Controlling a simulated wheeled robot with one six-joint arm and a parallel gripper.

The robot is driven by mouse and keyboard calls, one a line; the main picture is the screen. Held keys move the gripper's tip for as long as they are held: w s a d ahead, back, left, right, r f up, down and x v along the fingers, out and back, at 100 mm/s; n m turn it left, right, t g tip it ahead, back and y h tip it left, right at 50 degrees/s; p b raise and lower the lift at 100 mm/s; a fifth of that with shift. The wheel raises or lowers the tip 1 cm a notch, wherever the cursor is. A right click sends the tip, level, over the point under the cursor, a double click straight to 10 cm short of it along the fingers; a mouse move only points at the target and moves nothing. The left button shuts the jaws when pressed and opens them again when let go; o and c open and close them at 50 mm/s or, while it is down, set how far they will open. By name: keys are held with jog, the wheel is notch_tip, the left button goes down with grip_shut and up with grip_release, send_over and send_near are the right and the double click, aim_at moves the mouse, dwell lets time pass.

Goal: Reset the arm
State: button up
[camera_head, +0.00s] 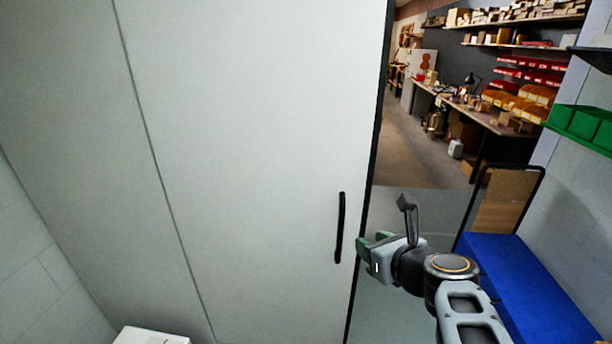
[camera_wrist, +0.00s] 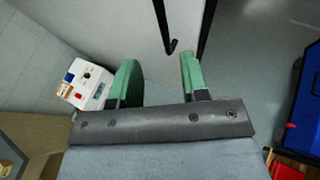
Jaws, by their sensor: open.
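My gripper (camera_head: 366,246) is in front of the right edge of a large pale door (camera_head: 260,130), a little right of and below its black vertical handle (camera_head: 340,228). In the wrist view my gripper (camera_wrist: 160,78) shows two green fingers spread apart with nothing between them. The lower end of the handle (camera_wrist: 172,46) shows beyond the fingers, apart from them. My arm reaches in from the lower right of the head view.
A doorway right of the door shows a workbench (camera_head: 490,120) and shelves. A blue surface (camera_head: 525,295) lies at right, below green bins (camera_head: 582,124). A white box (camera_head: 150,336) stands lower left, and in the wrist view a white device (camera_wrist: 86,84) is at left.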

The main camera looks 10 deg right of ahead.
jog(key=s+a+f+n+g+h, duration=0.1)
jog(key=s+f+n+g, duration=0.1)
jog(key=n, duration=0.9)
jog(key=s+a+f+n+g, duration=0.2)
jog(key=f+n+g, duration=0.2)
jog(key=n, duration=0.7)
jog(key=s+a+f+n+g+h, duration=0.1)
jog(key=s+a+f+n+g, duration=0.1)
jog(key=n, duration=1)
jog(key=shift+a+f+g+h, duration=0.2)
jog(key=shift+f+g+h, duration=0.1)
jog(key=shift+f+g, duration=0.4)
jog(key=shift+a, duration=0.15)
